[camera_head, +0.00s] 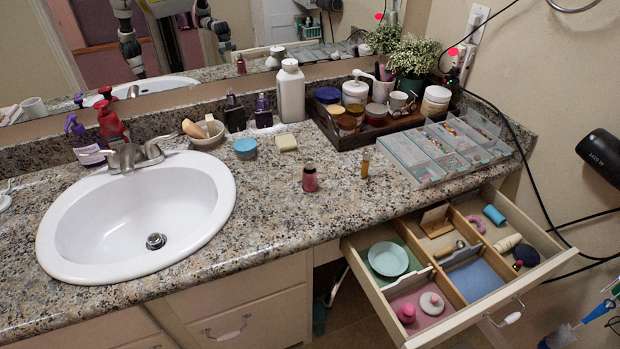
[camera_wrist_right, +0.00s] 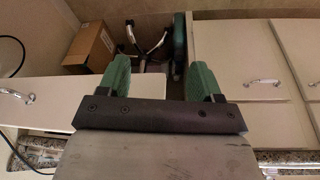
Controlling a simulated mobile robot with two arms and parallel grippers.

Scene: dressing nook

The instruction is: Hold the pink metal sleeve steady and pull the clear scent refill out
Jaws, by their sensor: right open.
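The pink metal sleeve (camera_head: 310,178) stands upright on the granite counter, right of the sink, with a dark top. A small amber-tinted clear vial (camera_head: 365,164), which looks like the scent refill, stands upright to its right, apart from it. My right gripper (camera_wrist_right: 158,78) shows only in its wrist view. Its green fingers are apart with nothing between them, and it faces cabinet fronts and the floor, away from the sleeve and the vial. My left gripper is not in view.
An open drawer (camera_head: 408,331) with several compartments juts out below the counter at right. A clear organizer (camera_head: 410,160) and a dark wooden tray (camera_head: 345,141) stand behind. The sink (camera_head: 75,222) lies left. Counter around the sleeve is free. Cables hang at right.

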